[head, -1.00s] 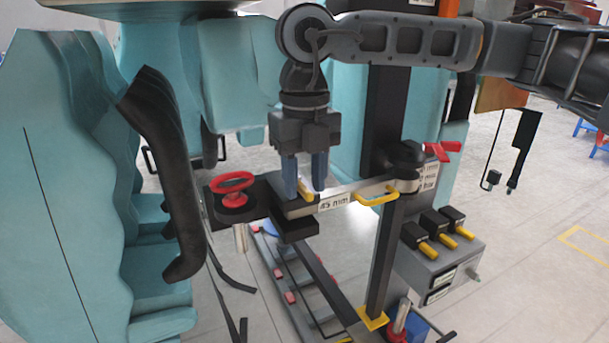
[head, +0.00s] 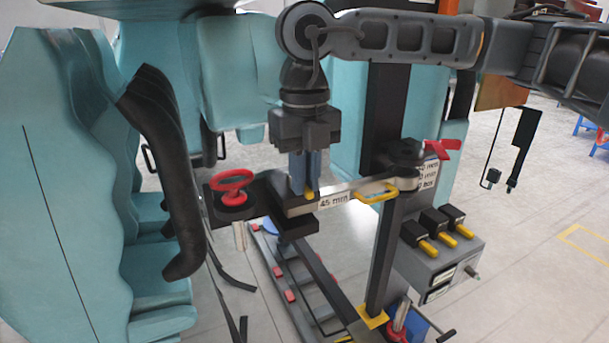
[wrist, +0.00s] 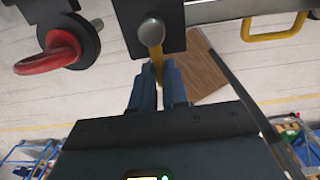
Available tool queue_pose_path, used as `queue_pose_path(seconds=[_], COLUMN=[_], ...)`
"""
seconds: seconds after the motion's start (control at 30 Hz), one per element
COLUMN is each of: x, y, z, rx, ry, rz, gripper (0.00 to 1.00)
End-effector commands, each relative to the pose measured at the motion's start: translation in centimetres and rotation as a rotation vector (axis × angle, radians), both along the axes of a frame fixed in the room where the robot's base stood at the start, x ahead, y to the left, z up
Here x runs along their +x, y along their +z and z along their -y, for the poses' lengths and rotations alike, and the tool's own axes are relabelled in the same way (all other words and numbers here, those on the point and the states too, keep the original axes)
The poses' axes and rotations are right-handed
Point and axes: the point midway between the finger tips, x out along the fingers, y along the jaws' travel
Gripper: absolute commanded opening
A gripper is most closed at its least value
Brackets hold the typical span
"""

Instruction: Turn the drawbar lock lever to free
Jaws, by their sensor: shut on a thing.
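The drawbar lock lever (head: 309,191) is a short yellow handle on the dark block near the left end of the drawbar (head: 345,194). In the wrist view the lever (wrist: 157,62) runs from a round grey pivot (wrist: 151,32) down between my fingers. My gripper (head: 306,187) points down from above, with its blue fingers closed on the lever. The wrist view shows my gripper (wrist: 158,75) with a fingertip on each side of the lever. The fingers hide much of the lever in the head view.
A red ring (head: 232,184) stands left of the block. A yellow loop handle (head: 377,193) is on the bar to the right. A grey box (head: 440,262) with yellow-tipped switches stands lower right. Teal seats with a black restraint (head: 165,170) are close on the left.

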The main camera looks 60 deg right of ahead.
Motion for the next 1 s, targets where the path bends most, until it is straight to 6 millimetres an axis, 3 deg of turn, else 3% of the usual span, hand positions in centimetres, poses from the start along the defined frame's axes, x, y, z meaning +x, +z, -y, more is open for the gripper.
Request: queue_pose_path(seconds=[0.37, 1.0], x=[-0.4, -0.6], y=[-0.6, -0.4], z=[0.8, 3.3], rx=[-0.003, -0.001], ry=[0.181, 0.778], rz=[0.001, 0.002], gripper=[0.0, 0.0])
